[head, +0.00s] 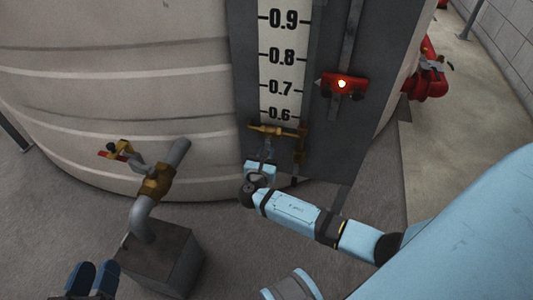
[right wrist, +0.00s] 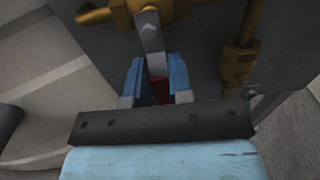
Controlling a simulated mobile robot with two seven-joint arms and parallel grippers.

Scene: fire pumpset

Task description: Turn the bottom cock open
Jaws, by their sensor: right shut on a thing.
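The bottom cock (head: 277,130) is a brass valve at the foot of the level gauge, just below the 0.6 mark. In the right wrist view, its brass body (right wrist: 178,10) is at the top, with a grey metal lever (right wrist: 150,35) coming down to a red end (right wrist: 160,88). My right gripper (head: 263,160) is shut on this lever. Its blue fingers (right wrist: 158,78) stand on both sides of the red end, which they partly hide. My left gripper (head: 93,270) is at the lower left of the head view, fingers slightly apart and empty.
A bent grey pipe with a brass valve (head: 155,183) and red handle rises from a block (head: 160,262) at the left. A brass fitting (right wrist: 238,60) hangs beside the cock at the right. The tank wall (head: 120,80) is behind.

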